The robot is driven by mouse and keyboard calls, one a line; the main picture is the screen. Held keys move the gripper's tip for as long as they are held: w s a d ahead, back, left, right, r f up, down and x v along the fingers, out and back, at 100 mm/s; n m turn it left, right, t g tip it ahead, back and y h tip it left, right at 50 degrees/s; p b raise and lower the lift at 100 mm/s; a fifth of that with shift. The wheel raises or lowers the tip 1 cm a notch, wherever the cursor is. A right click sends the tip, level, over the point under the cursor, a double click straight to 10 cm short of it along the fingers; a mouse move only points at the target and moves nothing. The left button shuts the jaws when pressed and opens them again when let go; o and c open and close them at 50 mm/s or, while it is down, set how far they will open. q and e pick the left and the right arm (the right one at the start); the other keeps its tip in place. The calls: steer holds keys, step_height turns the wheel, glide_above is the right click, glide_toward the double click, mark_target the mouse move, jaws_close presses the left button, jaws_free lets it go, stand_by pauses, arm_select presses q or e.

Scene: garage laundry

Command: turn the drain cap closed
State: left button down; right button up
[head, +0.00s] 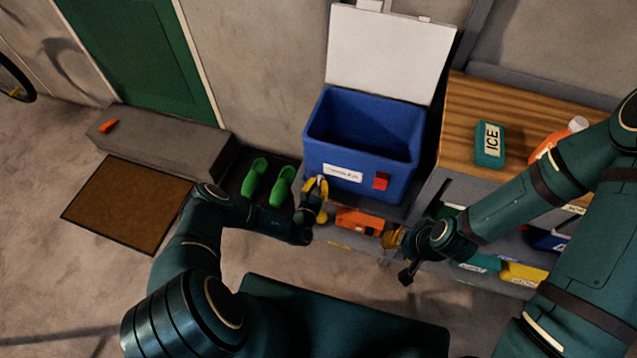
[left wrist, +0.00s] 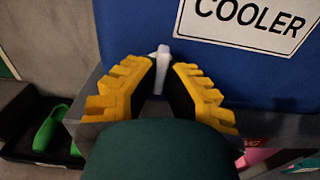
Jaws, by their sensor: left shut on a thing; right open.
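The blue cooler (head: 400,165) stands open with its white lid (head: 385,55) tipped up behind it. Its front carries a COOLER label, seen large in the left wrist view (left wrist: 250,18). The small white drain cap (left wrist: 160,65) is low on the cooler's front, at the left. My left gripper (head: 318,186) is shut on the cap, with its yellow fingers on either side of it in the left wrist view (left wrist: 162,80). The fingers hide part of the cap. My right gripper (head: 390,240) is open and empty, low in front of the shelf unit.
A wooden counter (head: 480,95) at the right holds a teal ICE block (head: 489,145) and an orange bottle (head: 550,140). Bins sit on shelves below. Green shoes (head: 255,177) rest on a dark tray left of the cooler. A brown mat (head: 128,203) lies on open floor.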

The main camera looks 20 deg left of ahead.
stand_by(0.3)
arm_select(q)
steer(key=c, duration=1.1)
jaws_free()
steer(key=shift+o, duration=0.2)
steer(key=s, duration=1.2)
steer(key=shift+a, duration=0.2)
